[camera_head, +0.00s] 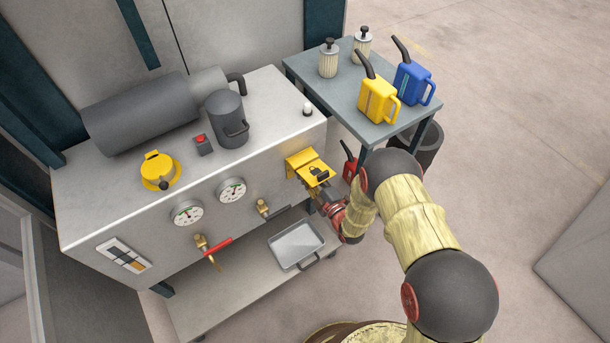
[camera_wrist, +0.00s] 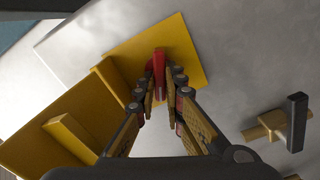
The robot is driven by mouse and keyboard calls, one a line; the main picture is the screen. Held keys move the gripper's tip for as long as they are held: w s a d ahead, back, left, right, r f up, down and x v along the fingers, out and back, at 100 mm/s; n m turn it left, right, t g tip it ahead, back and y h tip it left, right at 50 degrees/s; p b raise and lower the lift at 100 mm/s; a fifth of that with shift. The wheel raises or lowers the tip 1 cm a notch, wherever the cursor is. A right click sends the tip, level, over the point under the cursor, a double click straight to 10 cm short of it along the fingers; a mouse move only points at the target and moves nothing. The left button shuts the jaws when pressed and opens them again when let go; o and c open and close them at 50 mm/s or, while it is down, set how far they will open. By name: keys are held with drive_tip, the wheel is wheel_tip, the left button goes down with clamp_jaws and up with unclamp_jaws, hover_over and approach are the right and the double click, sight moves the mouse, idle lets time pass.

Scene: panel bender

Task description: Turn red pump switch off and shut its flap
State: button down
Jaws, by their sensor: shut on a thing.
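The red switch (camera_wrist: 159,62) stands out from a yellow plate (camera_wrist: 185,45) on the front of the machine, in the wrist view. My gripper (camera_wrist: 160,88) is shut on the red switch, with a finger on each side of it. The yellow flap (camera_wrist: 65,118) is open, swung out to the left of the plate, with a yellow tab on it. In the head view the yellow flap (camera_head: 314,169) juts from the right end of the machine front, and my gripper (camera_head: 328,202) is just below it. The switch is hidden there.
A brass valve with a dark handle (camera_wrist: 296,122) is to the right of the plate. The machine front also has gauges (camera_head: 231,190) and a red-handled valve (camera_head: 218,247). A metal tray (camera_head: 296,246) lies below. A cart (camera_head: 375,128) with oil cans stands behind.

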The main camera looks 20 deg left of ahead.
drive_tip(key=n+b, duration=0.1)
drive_tip(key=n, duration=0.1)
drive_tip(key=n+b, duration=0.2)
drive_tip(key=shift+f+n, duration=0.2)
drive_tip(key=shift+n, duration=0.2)
drive_tip(key=shift+s, duration=0.1)
drive_tip(key=c, duration=1.9)
unclamp_jaws()
drive_tip(key=v, duration=1.1)
drive_tip(key=shift+s+d, duration=0.25)
drive_tip(key=shift+d, duration=0.1)
